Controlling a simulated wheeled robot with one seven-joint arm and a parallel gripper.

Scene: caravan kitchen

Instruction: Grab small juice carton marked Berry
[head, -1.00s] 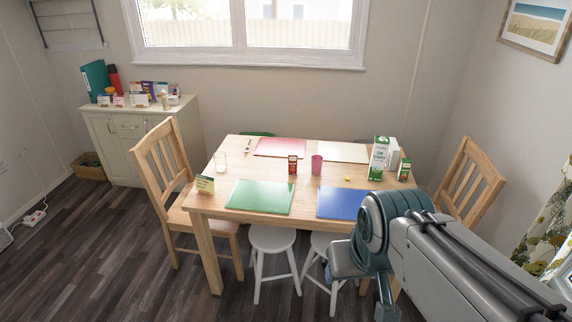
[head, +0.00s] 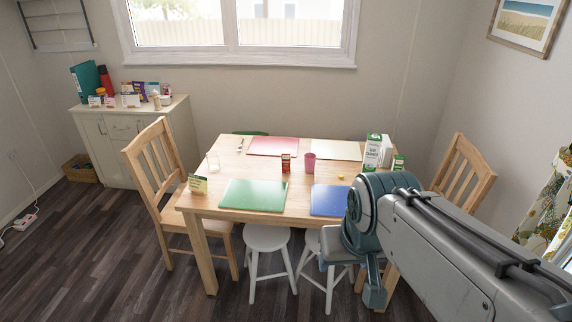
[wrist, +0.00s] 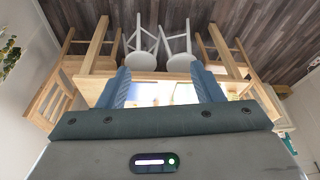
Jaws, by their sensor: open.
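Two small cartons stand upright on the wooden table (head: 268,200) in the head view. One is a small red carton (head: 286,163) near the middle, beside a pink cup. The other is a small green carton (head: 397,163) at the right, partly hidden behind my arm. Their lettering is too small to read, so I cannot tell which is marked Berry. In the wrist view my gripper (wrist: 167,78) shows two blue fingers spread apart with nothing between them. It faces the table's near side and the stools, apart from both cartons.
Wooden chairs stand at both ends, white stools (head: 266,238) in front.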

